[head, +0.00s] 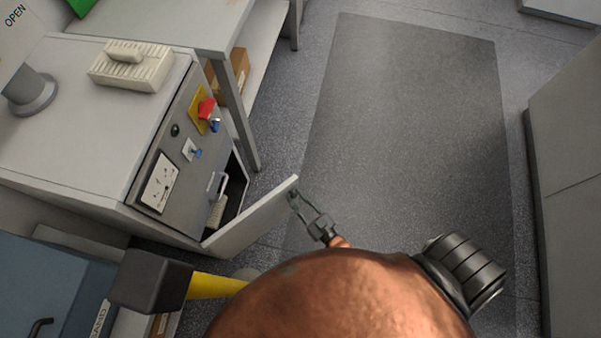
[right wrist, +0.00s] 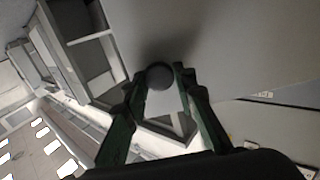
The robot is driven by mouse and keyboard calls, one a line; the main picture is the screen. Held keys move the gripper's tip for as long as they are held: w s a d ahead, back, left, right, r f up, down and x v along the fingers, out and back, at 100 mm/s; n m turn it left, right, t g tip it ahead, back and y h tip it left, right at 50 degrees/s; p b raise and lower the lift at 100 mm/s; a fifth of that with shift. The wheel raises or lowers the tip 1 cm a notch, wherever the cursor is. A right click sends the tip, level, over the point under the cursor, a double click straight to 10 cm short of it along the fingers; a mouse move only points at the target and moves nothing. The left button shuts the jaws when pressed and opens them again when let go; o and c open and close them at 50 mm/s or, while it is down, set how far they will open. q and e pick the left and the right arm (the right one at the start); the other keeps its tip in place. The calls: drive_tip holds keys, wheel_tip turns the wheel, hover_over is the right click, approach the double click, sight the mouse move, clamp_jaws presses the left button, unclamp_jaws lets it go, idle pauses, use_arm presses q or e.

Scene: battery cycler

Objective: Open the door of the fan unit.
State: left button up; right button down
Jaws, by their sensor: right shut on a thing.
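The fan unit (head: 105,187) is a light grey cabinet with a darker control panel on its front, at the left of the head view. Its low door (head: 250,222) stands swung out from the front, with a dark opening (head: 236,186) behind it. My right gripper (head: 296,196) is at the outer face of the door, near its free edge. In the right wrist view its two dark green fingers close around a round grey knob (right wrist: 160,74) on the door's face (right wrist: 215,45). My left gripper is not in view.
A grey table (head: 200,22) stands beyond the unit, with a cardboard box (head: 229,74) below. A dark mat (head: 410,110) covers clear floor right of the door. A grey cabinet (head: 570,130) stands at the right edge. A black-headed, yellow-handled tool (head: 150,282) shows at lower left.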

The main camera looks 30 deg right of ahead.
drive_tip(key=shift+s, duration=0.25)
drive_tip(key=c, duration=1.6)
unclamp_jaws()
wheel_tip(320, 180, up, 10)
